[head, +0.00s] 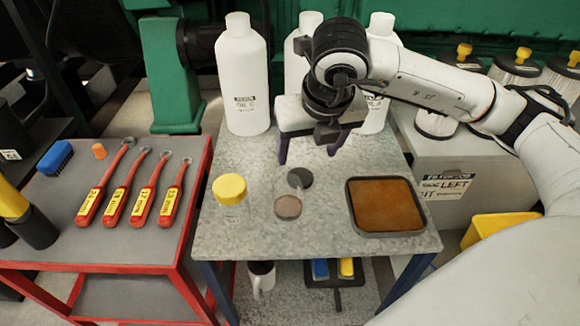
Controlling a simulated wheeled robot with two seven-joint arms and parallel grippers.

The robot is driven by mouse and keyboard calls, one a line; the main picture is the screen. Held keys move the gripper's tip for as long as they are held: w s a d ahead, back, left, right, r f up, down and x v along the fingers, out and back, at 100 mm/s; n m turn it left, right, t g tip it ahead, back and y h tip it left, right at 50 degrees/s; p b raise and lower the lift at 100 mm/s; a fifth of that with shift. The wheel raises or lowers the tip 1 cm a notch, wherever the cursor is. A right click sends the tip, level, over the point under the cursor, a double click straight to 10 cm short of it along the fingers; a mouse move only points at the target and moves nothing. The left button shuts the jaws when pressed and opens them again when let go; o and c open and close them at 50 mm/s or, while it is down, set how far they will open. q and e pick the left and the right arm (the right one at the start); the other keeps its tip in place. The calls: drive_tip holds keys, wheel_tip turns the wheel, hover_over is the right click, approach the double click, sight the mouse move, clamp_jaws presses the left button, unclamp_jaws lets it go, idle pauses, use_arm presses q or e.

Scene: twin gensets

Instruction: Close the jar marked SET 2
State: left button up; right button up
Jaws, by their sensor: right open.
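A clear jar (288,206) with a brownish disc of contents stands on the grey metal table; it looks open. A dark round lid (300,178) shows just behind it; I cannot tell whether it touches the jar. Another clear jar (230,212) wears a yellow lid (229,187) to the left. No SET 2 marking is readable on either jar. My right gripper (310,152) is open and empty, pointing down above the table, behind and above the dark lid. My left gripper is not in view.
A tray of brown liquid (385,205) sits at the table's right. Tall white bottles (243,80) stand along the back. A red-edged cart (60,215) with several red-handled tools (146,195) is at left. A grey box (450,185) is at right. The table's front left is clear.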

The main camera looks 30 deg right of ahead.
approach(300, 175)
drive_tip(key=shift+x, duration=1.15)
drive_tip(key=shift+f, duration=0.15)
drive_tip(key=p+x, duration=0.1)
drive_tip(key=x, duration=0.4)
drive_tip(key=c, duration=1.1)
